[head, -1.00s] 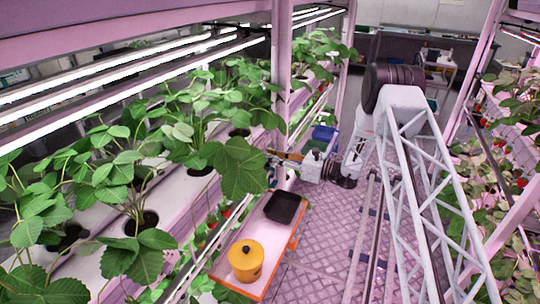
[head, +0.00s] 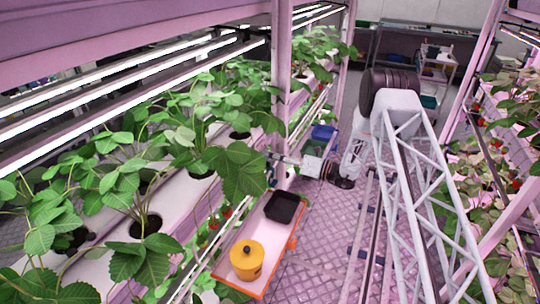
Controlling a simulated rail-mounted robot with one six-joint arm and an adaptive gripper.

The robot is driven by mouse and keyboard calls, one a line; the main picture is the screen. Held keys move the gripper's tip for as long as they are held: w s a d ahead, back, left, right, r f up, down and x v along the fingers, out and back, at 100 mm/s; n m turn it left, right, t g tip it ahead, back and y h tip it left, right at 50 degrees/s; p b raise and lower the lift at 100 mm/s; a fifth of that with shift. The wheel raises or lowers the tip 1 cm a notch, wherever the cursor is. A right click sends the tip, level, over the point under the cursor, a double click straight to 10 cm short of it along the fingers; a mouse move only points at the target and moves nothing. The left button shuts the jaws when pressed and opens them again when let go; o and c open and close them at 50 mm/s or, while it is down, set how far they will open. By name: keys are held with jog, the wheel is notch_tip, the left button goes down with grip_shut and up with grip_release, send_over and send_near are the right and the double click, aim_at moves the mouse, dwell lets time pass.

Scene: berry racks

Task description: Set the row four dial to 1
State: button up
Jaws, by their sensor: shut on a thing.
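My gripper (head: 279,157) is at the middle of the head view, at the end of my arm, which reaches left to the pink rack post (head: 281,90). It is small in the picture, and leaves partly crowd its tip. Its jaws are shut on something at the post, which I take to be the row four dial. The dial's face, pointer and numbers are hidden or too small to read, so its setting cannot be told.
Strawberry plants (head: 140,185) fill the rack on the left, with leaves close to my gripper. A blue bin (head: 324,132) stands behind. The aisle floor (head: 325,240) is clear.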

dwell(0.4)
jog(key=o, duration=0.8)
jog(key=shift+o, duration=0.2)
jog(key=shift+d, duration=0.1)
jog(key=v, duration=1.1)
jog(key=shift+s+d, duration=0.2)
jog(key=shift+d, duration=0.15)
jog(key=shift+r, duration=0.1)
